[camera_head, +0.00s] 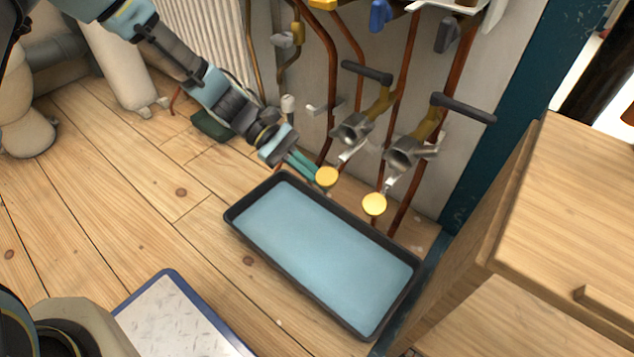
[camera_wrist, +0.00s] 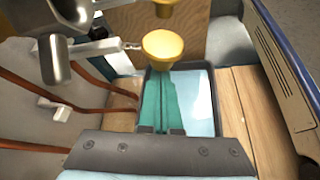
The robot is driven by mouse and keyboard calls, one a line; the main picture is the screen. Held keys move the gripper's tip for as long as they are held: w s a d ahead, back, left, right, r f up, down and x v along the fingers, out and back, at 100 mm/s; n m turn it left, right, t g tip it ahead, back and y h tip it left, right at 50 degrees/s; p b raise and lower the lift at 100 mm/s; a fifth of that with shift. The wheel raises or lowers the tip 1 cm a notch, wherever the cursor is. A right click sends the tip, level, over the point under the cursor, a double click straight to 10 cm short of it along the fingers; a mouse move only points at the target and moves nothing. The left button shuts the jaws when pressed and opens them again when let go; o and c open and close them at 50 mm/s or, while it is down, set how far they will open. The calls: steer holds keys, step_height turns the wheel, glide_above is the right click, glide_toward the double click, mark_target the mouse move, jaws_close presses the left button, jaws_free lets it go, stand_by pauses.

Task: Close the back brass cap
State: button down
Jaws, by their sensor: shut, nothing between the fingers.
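Two yellow brass caps hang below the open grey mouths of two valves. The back brass cap (camera_head: 327,177), the farther one, hangs tilted from a silver link under the left valve (camera_head: 354,130). The nearer cap (camera_head: 375,204) hangs under the right valve (camera_head: 405,155). My gripper (camera_head: 313,175) is shut and empty, its teal fingertips right beside the back cap. In the wrist view, the back cap (camera_wrist: 168,45) is just beyond the fingertips (camera_wrist: 160,72), and I cannot tell whether they touch. The other cap (camera_wrist: 165,6) is farther off at the top edge.
A black tray with a blue inside (camera_head: 320,250) lies on the floor below the valves. Copper pipes (camera_head: 400,80) run along the wall. A dark lever handle (camera_head: 367,73) juts out above the left valve. A wooden cabinet (camera_head: 560,200) stands at the right. Open floor (camera_head: 150,200) lies left.

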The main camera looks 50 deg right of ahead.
steer(key=shift+r+p, duration=0.2)
steer(key=shift+p, duration=0.1)
steer(key=shift+a+r+p, duration=0.1)
steer(key=shift+a+p, duration=0.05)
steer(key=shift+p, duration=0.4)
